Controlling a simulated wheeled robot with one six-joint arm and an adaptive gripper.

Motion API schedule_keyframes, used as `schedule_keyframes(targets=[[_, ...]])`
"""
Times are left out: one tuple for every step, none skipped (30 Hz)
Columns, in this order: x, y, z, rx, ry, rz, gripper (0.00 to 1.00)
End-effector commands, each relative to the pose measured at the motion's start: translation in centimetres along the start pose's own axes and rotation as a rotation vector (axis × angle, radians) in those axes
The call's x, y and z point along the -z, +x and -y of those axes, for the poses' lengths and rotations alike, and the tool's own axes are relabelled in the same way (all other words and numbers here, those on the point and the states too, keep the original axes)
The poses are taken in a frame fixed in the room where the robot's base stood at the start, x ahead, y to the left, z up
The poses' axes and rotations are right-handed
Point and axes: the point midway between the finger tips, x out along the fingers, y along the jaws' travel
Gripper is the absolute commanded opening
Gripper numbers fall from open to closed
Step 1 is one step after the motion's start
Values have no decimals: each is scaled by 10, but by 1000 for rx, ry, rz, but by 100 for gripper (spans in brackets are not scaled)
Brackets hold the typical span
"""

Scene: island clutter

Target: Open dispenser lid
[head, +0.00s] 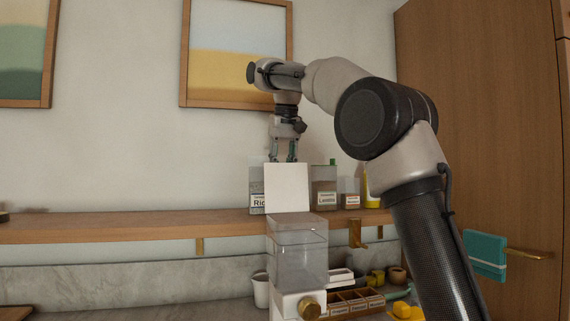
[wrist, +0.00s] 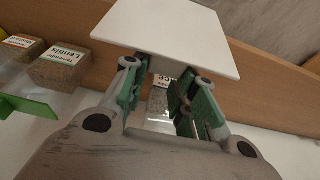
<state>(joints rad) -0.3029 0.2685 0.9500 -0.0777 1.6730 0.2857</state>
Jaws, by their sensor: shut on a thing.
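The dispenser (head: 298,255) is a clear box on a white base with a brass knob, standing in front of the shelf. Its white lid (head: 287,188) stands raised, close to upright, at the back of the clear box. The lid also shows in the wrist view (wrist: 178,32) as a white panel. My gripper (head: 283,158) is above and behind the lid's top edge. In the wrist view my gripper (wrist: 160,92) has its green-padded fingers at the lid's near edge, shut on the lid. The exact contact is partly hidden.
A wooden shelf (head: 150,226) runs along the wall, with labelled jars such as Lentils (head: 325,194) and a rice jar (head: 257,202) close behind the lid. A white cup (head: 261,290), a wooden spice box (head: 355,302) and yellow items (head: 405,311) are on the counter.

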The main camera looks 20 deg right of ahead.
Motion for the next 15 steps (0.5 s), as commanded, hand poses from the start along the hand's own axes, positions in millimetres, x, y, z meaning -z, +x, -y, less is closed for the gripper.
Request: schedule_keyframes(targets=[[3,4,0,0,0,2,0],[4,5,0,0,0,2,0],[6,7,0,0,-1,2,0],[7,8,0,0,-1,2,0],[8,8,0,0,-1,2,0],[9,9,0,0,-1,2,0],[10,10,0,0,-1,1,0],[10,10,0,0,-1,1,0],[11,11,0,0,-1,1,0],[11,11,0,0,-1,1,0],[12,11,0,1,-1,0,0],[12,12,0,1,-1,0,0],[12,12,0,1,-1,0,0],[12,12,0,1,-1,0,0],[12,12,1,1,-1,0,0]])
